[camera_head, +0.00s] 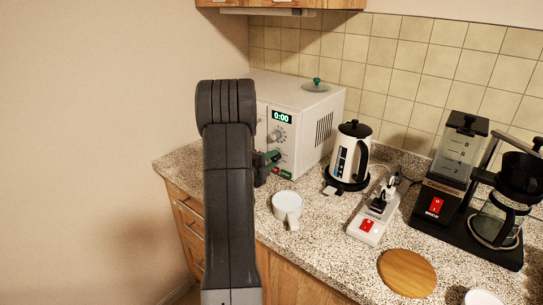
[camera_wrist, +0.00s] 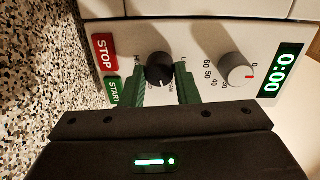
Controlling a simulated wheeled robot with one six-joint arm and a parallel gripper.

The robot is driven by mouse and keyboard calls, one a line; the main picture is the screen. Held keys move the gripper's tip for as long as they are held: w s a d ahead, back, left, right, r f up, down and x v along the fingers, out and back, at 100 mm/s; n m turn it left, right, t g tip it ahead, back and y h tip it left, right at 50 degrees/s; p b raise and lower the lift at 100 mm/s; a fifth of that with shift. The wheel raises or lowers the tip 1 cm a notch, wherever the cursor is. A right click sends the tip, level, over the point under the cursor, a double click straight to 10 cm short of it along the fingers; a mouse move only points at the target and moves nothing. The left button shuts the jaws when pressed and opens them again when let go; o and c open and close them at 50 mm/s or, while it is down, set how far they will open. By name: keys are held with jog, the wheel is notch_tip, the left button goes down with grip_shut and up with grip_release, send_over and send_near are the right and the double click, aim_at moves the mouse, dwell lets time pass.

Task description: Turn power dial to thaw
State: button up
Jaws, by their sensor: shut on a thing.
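The microwave (camera_head: 300,112) is white and stands at the back left of the counter. In the wrist view its panel is turned sideways. The power dial (camera_wrist: 158,69) is a dark round knob, with partly covered lettering around it. My gripper (camera_wrist: 160,90) has green fingers on either side of this dial, shut on it. In the head view my gripper (camera_head: 268,158) is at the microwave front and hides the dial. I cannot read the dial's setting. The lighter timer knob (camera_wrist: 235,69) is beside it, apart from my fingers.
The wrist view shows a red STOP button (camera_wrist: 105,51), a green START button (camera_wrist: 113,91) and a display (camera_wrist: 281,74) reading 0:00. A white mug (camera_head: 287,206), kettle (camera_head: 347,154), power strip (camera_head: 368,226), coffee machine (camera_head: 450,190) and wooden board (camera_head: 407,273) are on the counter.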

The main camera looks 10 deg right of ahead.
jog(key=shift+n+p, duration=0.7)
jog(key=shift+n, duration=0.6)
jog(key=o, duration=1)
jog(key=b+v, duration=0.2)
jog(key=v, duration=1.2)
jog(key=shift+w, duration=0.1)
jog(key=shift+d, duration=0.1)
